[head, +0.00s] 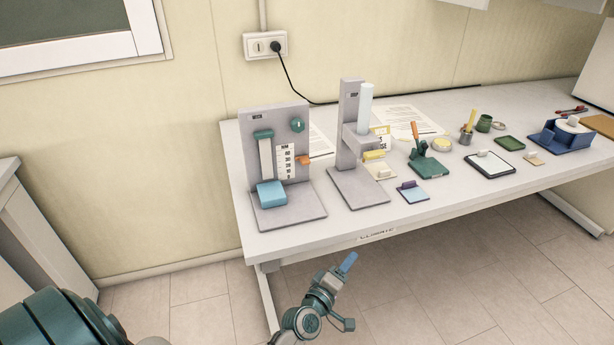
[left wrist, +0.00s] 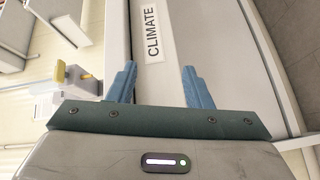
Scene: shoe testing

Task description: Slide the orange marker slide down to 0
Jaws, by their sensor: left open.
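The orange marker slide (head: 304,160) sits at the right side of the white numbered scale (head: 285,162) on the grey test stand (head: 318,192) at the table's left end. It is beside the scale's middle to lower part; the exact reading is too small to tell. My left gripper (head: 348,262) is in front of the table, below its front edge and apart from the stand. In the left wrist view my left gripper (left wrist: 160,85) has its two blue fingers spread, with nothing between them. The marker slide is not recognisable there. My right gripper is not in view.
The stand also has a green knob (head: 298,125) and a light-blue block (head: 271,193). A second grey stand with a white cylinder (head: 366,108) is close on its right. The table front's "CLIMATE" label (left wrist: 153,32) faces my gripper. Floor before the table is clear.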

